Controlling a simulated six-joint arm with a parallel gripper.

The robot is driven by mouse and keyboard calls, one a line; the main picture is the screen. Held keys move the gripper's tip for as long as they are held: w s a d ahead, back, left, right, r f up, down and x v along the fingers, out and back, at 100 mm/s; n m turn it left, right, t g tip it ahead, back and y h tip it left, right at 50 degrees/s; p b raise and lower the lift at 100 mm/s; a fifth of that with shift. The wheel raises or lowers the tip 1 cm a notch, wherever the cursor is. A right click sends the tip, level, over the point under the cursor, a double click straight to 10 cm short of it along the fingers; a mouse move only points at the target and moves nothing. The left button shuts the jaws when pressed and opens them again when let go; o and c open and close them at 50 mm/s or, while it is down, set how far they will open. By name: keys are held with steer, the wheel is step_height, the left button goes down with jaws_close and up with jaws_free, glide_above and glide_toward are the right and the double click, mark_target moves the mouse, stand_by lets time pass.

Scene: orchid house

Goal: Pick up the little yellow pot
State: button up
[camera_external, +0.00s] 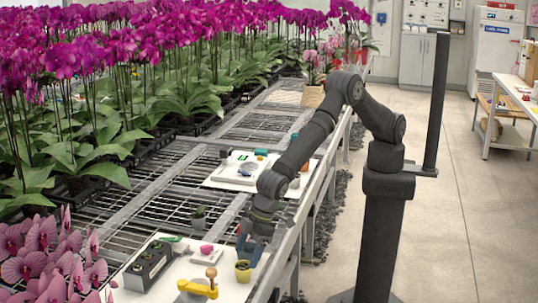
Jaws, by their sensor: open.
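The little yellow pot (243,271) stands upright on the white board (228,290) near the front of the bench, with something dark green in its top. My gripper (249,252) points down just above and behind the pot, near its rim. It is open, with blue fingers. The fingertips lie close to the pot in the picture; I cannot tell whether they touch it.
A yellow tool with a round wooden knob (211,273) lies left of the pot. Orchids crowd the left. Another white board (225,172) lies farther back.

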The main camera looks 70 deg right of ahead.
mark_target(244, 267)
steer(key=shift+s+a+x, duration=0.1)
steer(key=shift+s+x, duration=0.05)
steer(key=shift+x, duration=1.3)
steer(key=shift+s+a+x, duration=0.1)
steer(key=shift+s+x, duration=0.1)
steer(key=shift+x, duration=1.25)
steer(key=c, duration=1)
steer(key=shift+c, duration=0.3)
steer(key=shift+r, duration=0.15)
